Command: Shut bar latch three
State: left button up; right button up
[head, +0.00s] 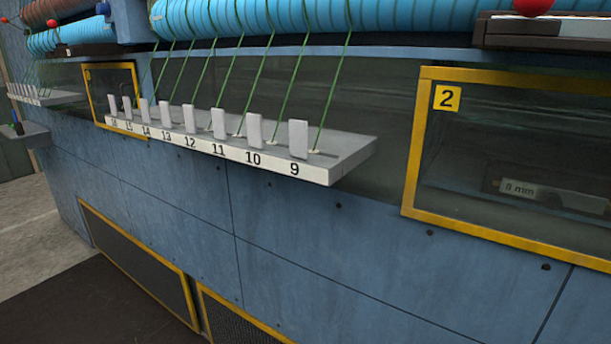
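I see nothing that I can identify as bar latch three. A smaller yellow-framed opening (138,92) at the left has a small plate (87,75) whose mark is too small to read surely. A pale ledge (345,158) between them bears several upright light tabs, with numbers from 9 at the near end upward along its front. The tab above 9 (298,139) is nearest. Neither of my grippers is in view.
Green cords (331,92) run from blue rolls (330,18) down to the ledge, which juts from the blue panelled wall (330,240). A red ball (533,6) is at top right. Low yellow-framed dark panels (140,262) are at lower left. Dark floor (75,300) is clear.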

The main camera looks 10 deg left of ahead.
aim_at(52, 24)
jog(key=j, duration=0.95)
jog(key=i+j, duration=0.1)
jog(key=j, duration=0.35)
jog(key=i+j, duration=0.1)
jog(key=j, duration=0.35)
jog(key=i+j, duration=0.1)
jog(key=j, duration=0.35)
jog(key=i+j, duration=0.1)
jog(key=j, duration=0.4)
jog(key=i+j, duration=0.1)
jog(key=j, duration=0.5)
jog(key=i+j, duration=0.15)
jog(key=j, duration=0.15)
jog(key=i+j, duration=0.25)
jog(key=j, duration=0.15)
jog(key=i+j, duration=0.25)
jog(key=j, duration=0.15)
jog(key=i+j, duration=0.25)
jog(key=j, duration=0.15)
jog(key=j+u, duration=0.05)
